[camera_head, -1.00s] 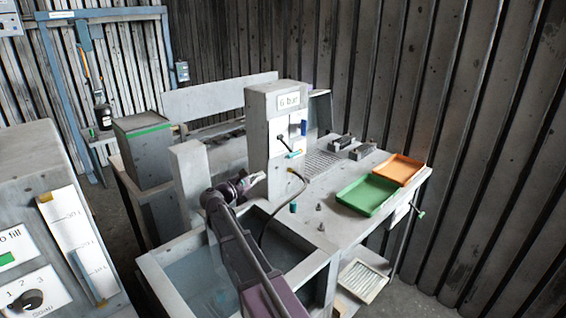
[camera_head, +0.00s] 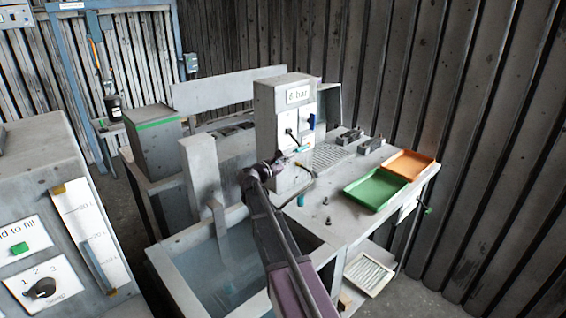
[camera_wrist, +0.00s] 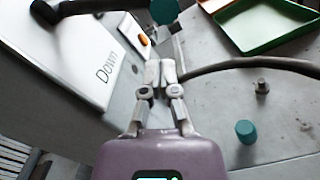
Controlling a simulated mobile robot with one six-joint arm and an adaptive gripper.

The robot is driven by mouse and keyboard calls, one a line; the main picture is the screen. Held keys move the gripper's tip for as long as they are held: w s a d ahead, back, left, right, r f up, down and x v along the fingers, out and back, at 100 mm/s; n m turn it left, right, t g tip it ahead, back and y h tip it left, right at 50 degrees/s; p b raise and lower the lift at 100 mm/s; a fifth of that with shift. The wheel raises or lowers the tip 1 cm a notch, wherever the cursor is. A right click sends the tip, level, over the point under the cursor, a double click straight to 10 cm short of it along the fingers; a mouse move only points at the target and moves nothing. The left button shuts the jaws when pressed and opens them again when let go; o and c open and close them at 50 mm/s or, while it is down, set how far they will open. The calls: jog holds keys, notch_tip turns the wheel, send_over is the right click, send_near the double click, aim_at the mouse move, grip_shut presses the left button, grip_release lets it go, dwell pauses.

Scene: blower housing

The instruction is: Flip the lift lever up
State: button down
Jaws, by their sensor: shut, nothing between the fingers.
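The lift lever is a dark rod with a teal knob (camera_head: 302,149) at its end, on a white panel (camera_head: 292,130) of the grey "6 bar" post. It slants downward from its dark pivot. In the wrist view the teal knob (camera_wrist: 165,11) is at the top edge, past my fingertips, and the rod runs left to a black pivot (camera_wrist: 44,12). The panel there reads "Down" (camera_wrist: 107,66). My gripper (camera_wrist: 161,72) is shut and empty, just below the knob in that view, with a visible gap. In the head view my gripper (camera_head: 283,160) is close to the post, partly blurred into it.
A dark hose (camera_wrist: 250,64) crosses right of my fingers. A teal peg (camera_wrist: 245,131) and a bolt (camera_wrist: 262,87) stand on the bench. Green (camera_head: 375,190) and orange (camera_head: 409,164) trays lie at the right. A water basin (camera_head: 225,265) is below my arm.

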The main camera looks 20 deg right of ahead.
aim_at(295, 140)
jog(key=shift+s+d+r+p, duration=0.25)
jog(key=shift+s+r+p, duration=0.15)
jog(key=shift+r+p, duration=0.25)
jog(key=shift+s+d+r+p, duration=0.25)
jog(key=shift+s+r+p, duration=0.15)
jog(key=shift+r, duration=0.4)
jog(key=shift+d, duration=0.1)
